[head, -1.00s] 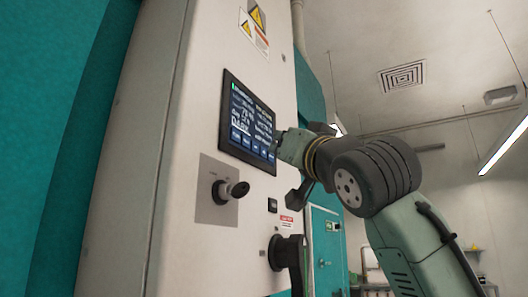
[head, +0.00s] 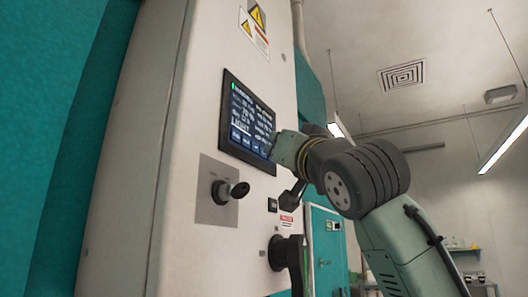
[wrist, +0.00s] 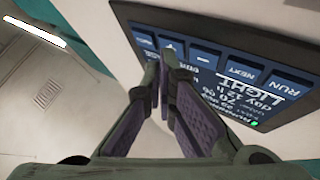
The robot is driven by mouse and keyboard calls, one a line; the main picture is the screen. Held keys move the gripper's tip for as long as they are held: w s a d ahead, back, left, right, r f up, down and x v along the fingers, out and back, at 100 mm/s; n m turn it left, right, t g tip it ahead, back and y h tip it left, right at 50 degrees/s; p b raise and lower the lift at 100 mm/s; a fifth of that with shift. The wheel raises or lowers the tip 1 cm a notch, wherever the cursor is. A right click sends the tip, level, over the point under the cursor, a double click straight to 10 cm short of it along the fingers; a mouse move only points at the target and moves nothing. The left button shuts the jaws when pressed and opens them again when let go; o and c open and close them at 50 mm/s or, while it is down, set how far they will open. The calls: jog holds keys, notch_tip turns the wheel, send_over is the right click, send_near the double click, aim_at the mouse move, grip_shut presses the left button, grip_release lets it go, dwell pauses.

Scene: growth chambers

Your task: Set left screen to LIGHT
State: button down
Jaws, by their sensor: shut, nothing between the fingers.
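The screen (head: 240,112) is a dark touch panel on the white cabinet face, with a row of blue buttons along its bottom. In the wrist view the screen (wrist: 255,88) appears upside down; its large text reads LIGHT. Its buttons include RUN (wrist: 287,87) and NEXT (wrist: 240,72). My gripper (wrist: 166,75) is shut and empty, its fingertips over the button row near the small-symbol buttons. Whether they touch the glass I cannot tell. In the head view my gripper (head: 280,148) is at the screen's lower right corner, its tips partly hidden.
Below the screen are a black rotary knob (head: 230,190) on a grey plate and a small black switch (head: 272,205). A larger black handle (head: 283,252) sits lower. Warning labels (head: 257,15) are above. The room to the right is open.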

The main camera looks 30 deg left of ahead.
dwell(0.5)
jog(key=shift+d, duration=0.65)
jog(key=shift+d, duration=0.1)
jog(key=d, duration=0.4)
jog(key=shift+s+d+p, duration=0.1)
jog(key=shift+d+p, duration=0.2)
jog(key=shift+d, duration=0.1)
